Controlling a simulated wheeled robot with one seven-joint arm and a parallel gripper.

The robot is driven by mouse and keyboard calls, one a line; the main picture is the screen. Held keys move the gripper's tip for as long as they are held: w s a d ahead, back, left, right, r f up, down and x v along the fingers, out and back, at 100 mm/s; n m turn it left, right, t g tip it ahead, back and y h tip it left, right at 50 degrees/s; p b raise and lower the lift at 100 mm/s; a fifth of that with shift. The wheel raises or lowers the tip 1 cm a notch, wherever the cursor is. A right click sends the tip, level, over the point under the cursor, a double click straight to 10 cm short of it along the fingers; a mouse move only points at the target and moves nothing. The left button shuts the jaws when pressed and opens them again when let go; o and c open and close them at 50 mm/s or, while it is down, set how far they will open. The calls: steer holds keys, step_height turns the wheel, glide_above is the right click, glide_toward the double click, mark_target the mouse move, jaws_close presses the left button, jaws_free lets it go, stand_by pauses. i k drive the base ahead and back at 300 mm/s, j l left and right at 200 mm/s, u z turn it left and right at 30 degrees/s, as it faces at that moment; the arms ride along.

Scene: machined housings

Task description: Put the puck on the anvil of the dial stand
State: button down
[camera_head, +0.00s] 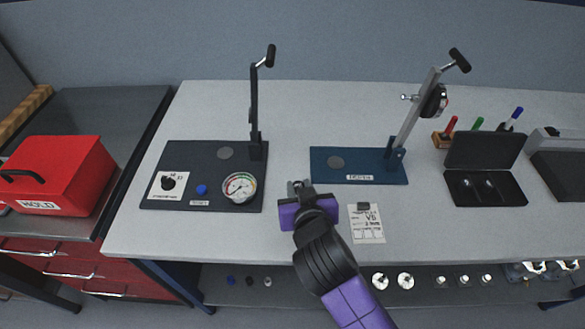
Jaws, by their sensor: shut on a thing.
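My gripper (299,187), with purple sides, is over the front middle of the bench and is shut on a small grey metal piece, taken to be the puck. Its jaws hide most of the piece. The dial stand (391,175) is to the right and behind it, with a blue base, a tilted grey column and a dark dial (436,101) at the upper right.
A black gauge fixture (225,155) with an upright post stands at left. A paper card (366,226) lies just right of my gripper. An open black case (487,188) and a pen holder (443,139) are at right. A red box (66,170) is far left.

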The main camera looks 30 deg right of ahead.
mark_target(336, 162)
steer(key=i+j+u, duration=0.1)
steer(key=u, duration=0.3)
steer(key=i+j+u, duration=0.1)
steer(key=u, duration=0.35)
steer(key=i+j+z, duration=0.1)
steer(key=z, duration=0.2)
steer(key=j+z, duration=0.3)
steer(key=i+l, duration=0.05)
steer(key=l, duration=0.05)
